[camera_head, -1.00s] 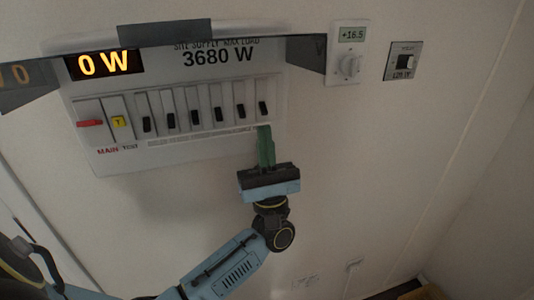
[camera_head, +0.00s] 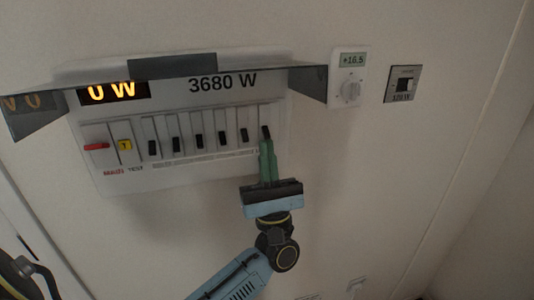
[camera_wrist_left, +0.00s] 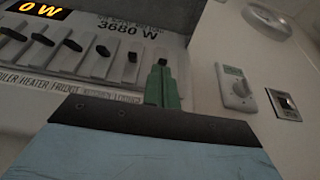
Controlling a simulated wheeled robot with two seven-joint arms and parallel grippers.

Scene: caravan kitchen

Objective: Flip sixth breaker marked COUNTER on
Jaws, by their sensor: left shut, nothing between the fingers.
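The white breaker panel (camera_head: 215,172) is on the wall, with a row of black toggles right of a red main switch (camera_head: 96,146) and a yellow test button (camera_head: 125,145). The sixth black toggle (camera_head: 266,131) is the rightmost one, in line with the others. My left gripper (camera_head: 265,143) is shut and empty, its green fingers pointing up with the tips just below that toggle. In the left wrist view the fingers (camera_wrist_left: 162,72) cover most of the sixth breaker; its label is hidden. I cannot tell whether they touch the toggle. My right gripper is not in view.
A grey hinged cover (camera_head: 172,68) juts out above the panel and partly hides the lit 0 W display (camera_head: 114,92). A thermostat dial (camera_head: 348,92) and a small switch plate (camera_head: 401,84) are on the wall to the right. The wall below is mostly clear.

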